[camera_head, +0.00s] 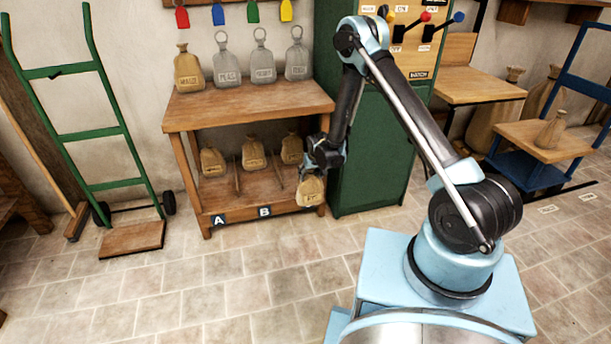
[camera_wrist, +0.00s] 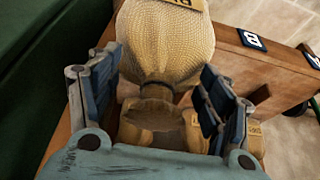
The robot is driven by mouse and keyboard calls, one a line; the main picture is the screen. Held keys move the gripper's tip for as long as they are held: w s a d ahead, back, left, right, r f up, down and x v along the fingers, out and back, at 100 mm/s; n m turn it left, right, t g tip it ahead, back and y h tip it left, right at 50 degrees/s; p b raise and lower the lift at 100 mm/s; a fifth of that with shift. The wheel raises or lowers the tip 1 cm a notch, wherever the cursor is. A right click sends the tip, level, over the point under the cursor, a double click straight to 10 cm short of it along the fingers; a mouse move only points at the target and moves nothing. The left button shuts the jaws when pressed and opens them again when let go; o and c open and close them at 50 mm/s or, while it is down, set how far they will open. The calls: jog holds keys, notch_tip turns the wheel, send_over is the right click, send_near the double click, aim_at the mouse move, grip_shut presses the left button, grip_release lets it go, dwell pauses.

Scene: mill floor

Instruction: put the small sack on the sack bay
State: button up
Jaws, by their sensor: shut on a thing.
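My gripper (camera_head: 314,166) is shut on the neck of a small tan sack (camera_head: 311,190). The sack hangs below it at the front right of the wooden shelf unit. In the wrist view the sack's woven body (camera_wrist: 166,45) shows beyond my gripper (camera_wrist: 158,95), with its gathered neck between the two fingers. I cannot tell which place is the sack bay.
Grey and tan sacks stand on the upper shelf (camera_head: 250,107). A green cabinet (camera_head: 365,160) stands close right of my gripper. A green hand truck (camera_head: 98,130) is at left. A blue trolley (camera_head: 535,135) at right bears a sack (camera_head: 551,130). The floor in front is clear.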

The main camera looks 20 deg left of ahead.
jog(key=w+a, duration=0.4)
jog(key=w, duration=0.3)
jog(key=w+a+f, duration=0.1)
jog(key=w+a, duration=0.3)
jog(key=w, duration=0.4)
jog(key=shift+a+f, duration=0.25)
jog(key=shift+a, duration=0.15)
jog(key=o, duration=1.8)
jog(key=s+d, duration=0.2)
jog(key=s, duration=0.1)
jog(key=s+d, duration=0.2)
jog(key=s, duration=0.2)
jog(key=s+d+r, duration=0.1)
jog(key=s+d, duration=0.1)
jog(key=s, duration=0.1)
jog(key=shift+s+d, duration=0.3)
